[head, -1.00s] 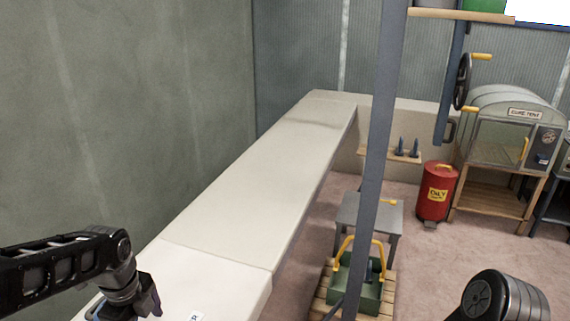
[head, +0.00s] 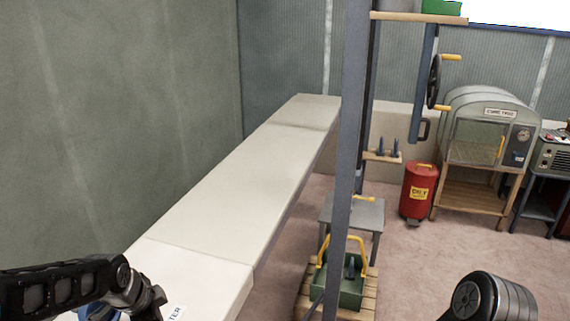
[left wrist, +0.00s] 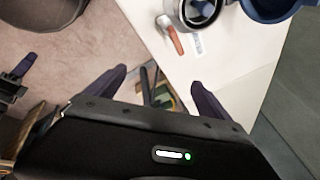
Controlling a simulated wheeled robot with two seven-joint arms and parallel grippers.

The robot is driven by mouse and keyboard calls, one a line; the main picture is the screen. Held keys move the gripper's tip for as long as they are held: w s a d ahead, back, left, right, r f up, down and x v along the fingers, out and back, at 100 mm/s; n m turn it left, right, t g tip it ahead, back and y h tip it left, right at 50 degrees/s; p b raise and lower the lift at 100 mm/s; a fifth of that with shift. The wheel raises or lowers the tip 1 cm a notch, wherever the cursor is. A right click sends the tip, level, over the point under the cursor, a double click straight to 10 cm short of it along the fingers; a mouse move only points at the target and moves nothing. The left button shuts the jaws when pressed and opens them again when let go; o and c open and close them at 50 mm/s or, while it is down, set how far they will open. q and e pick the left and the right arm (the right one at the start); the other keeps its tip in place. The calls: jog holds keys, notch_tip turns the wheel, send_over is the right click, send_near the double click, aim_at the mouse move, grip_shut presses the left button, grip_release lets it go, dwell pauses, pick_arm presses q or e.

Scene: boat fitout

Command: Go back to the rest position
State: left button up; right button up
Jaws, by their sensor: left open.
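My left gripper (left wrist: 158,90) is open in the left wrist view, its two dark fingers apart with nothing between them. In the head view my left arm comes in at the lower left, over the near end of the long white bench (head: 235,190); its fingers are mostly cut off by the bottom edge there. Of my right arm only a rounded dark link shows at the lower right of the head view; the right gripper is out of the picture.
A grey post (head: 349,150) stands right of the bench. A green toolbox (head: 345,290) with yellow handle sits on a wooden pallet (head: 305,303). A grey stool (head: 352,212), red bin (head: 417,193) and cure oven (head: 487,140) stand behind. Carpet at right is clear.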

pick_arm(q)
jog(key=s+d+f+n+h+b, duration=0.1)
jog(key=d+f+n+b, duration=0.1)
jog(key=d+f+n, duration=0.6)
jog(key=s+d+f+n+h+b, duration=0.1)
jog(key=d+f+n+b, duration=0.2)
jog(key=f, duration=0.9)
jog(key=s+d+f+n+g+b, duration=0.1)
jog(key=s+d+f, duration=0.2)
jog(key=s+f, duration=0.3)
jog(key=s+d+f+g+b, duration=0.1)
jog(key=s+d+f+b, duration=0.1)
jog(key=s+f, duration=0.4)
jog(key=s+d+f+n+g+h+b, duration=0.1)
jog(key=s+d+f, duration=0.3)
jog(key=s+f, duration=0.2)
jog(key=shift+s+d+n, duration=0.3)
jog(key=shift+s+d, duration=0.05)
jog(key=shift+s, duration=0.1)
jog(key=shift+f, duration=0.1)
jog(key=shift+a, duration=0.1)
